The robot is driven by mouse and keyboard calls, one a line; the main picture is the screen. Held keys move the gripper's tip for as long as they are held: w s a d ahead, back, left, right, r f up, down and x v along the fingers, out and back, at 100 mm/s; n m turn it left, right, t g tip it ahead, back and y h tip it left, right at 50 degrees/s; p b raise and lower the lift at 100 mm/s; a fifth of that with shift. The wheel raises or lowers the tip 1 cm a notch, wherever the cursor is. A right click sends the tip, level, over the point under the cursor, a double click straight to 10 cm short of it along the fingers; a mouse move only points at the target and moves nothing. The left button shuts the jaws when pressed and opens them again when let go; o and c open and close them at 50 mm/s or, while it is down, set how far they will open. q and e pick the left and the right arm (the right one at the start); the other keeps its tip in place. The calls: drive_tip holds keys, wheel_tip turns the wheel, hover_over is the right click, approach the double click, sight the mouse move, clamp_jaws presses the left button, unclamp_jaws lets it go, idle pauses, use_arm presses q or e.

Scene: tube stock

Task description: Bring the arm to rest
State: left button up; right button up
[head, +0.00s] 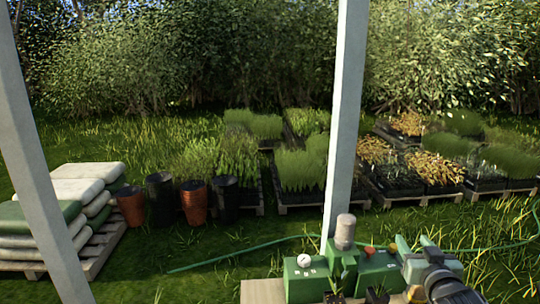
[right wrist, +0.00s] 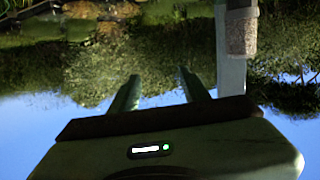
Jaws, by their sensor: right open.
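My right gripper (head: 413,244) is at the lower right of the head view, beside a green machine (head: 376,272) with a gauge. In the right wrist view, its two green fingers (right wrist: 158,78) stand apart, with nothing between them. The gripper is open and empty. My left gripper does not show in either view.
The machine carries a grey cylinder (head: 345,231) and stands on a pale board (head: 262,291), with small seedlings (head: 378,294) at the front. A white post (head: 346,110) rises behind it. Stacked sacks (head: 78,190), pots (head: 195,202) and pallets of plants (head: 300,170) stand on the grass.

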drive_tip(key=s+a+f+n+g+y, duration=0.1)
drive_tip(key=s+a+f+g, duration=0.25)
drive_tip(key=s+f, duration=0.45)
drive_tip(key=s+a+f+g, duration=0.2)
drive_tip(key=s+a+f, duration=0.2)
drive_tip(key=s+f, duration=0.4)
drive_tip(key=s+a+f+n+g, duration=0.1)
drive_tip(key=s+a+f+g, duration=0.15)
drive_tip(key=s, duration=0.45)
drive_tip(key=s+a+f+g+y, duration=0.1)
drive_tip(key=s+a+f+g, duration=0.1)
drive_tip(key=s+f, duration=0.35)
drive_tip(key=s+a+f+n+g, duration=0.1)
drive_tip(key=s+a+g, duration=0.2)
drive_tip(key=s, duration=0.6)
wheel_tip(320, 180, down, 26)
drive_tip(key=s+g, duration=0.1)
drive_tip(key=s, duration=0.1)
drive_tip(key=s+d+f+g, duration=0.1)
drive_tip(key=s+d+f, duration=0.2)
drive_tip(key=s+f, duration=1.3)
drive_tip(key=shift+s+d+f+n, duration=0.2)
drive_tip(key=shift+s+f+n, duration=0.1)
drive_tip(key=shift+s, duration=0.1)
